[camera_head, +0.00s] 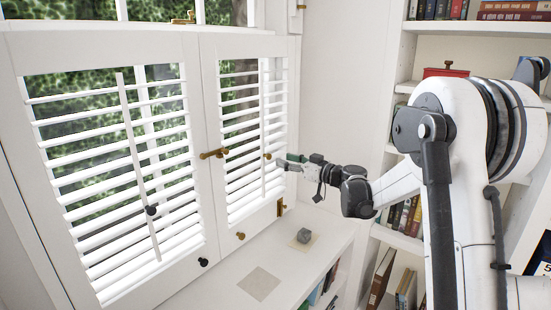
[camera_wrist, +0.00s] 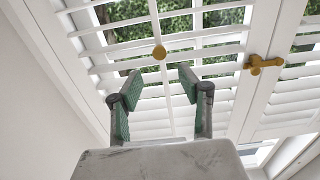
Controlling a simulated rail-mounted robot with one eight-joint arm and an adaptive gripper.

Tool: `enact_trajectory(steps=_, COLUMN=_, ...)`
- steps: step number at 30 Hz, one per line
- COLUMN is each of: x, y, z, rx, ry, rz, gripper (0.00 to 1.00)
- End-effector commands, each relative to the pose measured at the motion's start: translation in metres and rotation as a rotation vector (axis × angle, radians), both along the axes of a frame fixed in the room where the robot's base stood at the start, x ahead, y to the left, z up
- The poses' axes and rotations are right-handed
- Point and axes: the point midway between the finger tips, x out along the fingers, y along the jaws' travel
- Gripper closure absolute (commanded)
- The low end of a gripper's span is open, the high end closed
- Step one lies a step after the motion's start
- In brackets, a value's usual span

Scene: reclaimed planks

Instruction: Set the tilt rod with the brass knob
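The right shutter has a white vertical tilt rod (camera_head: 262,105) across its slats, with a round brass knob (camera_head: 267,156) on it. In the wrist view the brass knob (camera_wrist: 159,52) shows just beyond my fingertips, between them across the picture. My gripper (camera_wrist: 160,78) is open, with nothing between its green-padded fingers. In the head view my gripper (camera_head: 283,161) is close to the knob; whether it touches cannot be told. The slats around the rod are partly open, with greenery showing between them. The left shutter's tilt rod (camera_head: 131,125) carries a black knob (camera_head: 151,210).
A brass latch (camera_head: 214,153) joins the shutters. Another brass knob (camera_head: 240,235) and a black knob (camera_head: 203,262) sit on the lower frames. A grey stone (camera_head: 304,232) rests on the white sill beside a bare beige square (camera_head: 258,283). Bookshelves (camera_head: 397,150) stand at right.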

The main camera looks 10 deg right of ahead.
Motion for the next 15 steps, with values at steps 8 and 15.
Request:
enact_trajectory(steps=8, x=-0.026, y=-0.023, z=0.0, rx=0.0, ry=0.0, rz=0.001, gripper=0.63)
enact_trajectory(steps=15, x=-0.03, y=-0.026, z=0.0, rx=0.0, ry=0.0, rz=0.001, gripper=0.63)
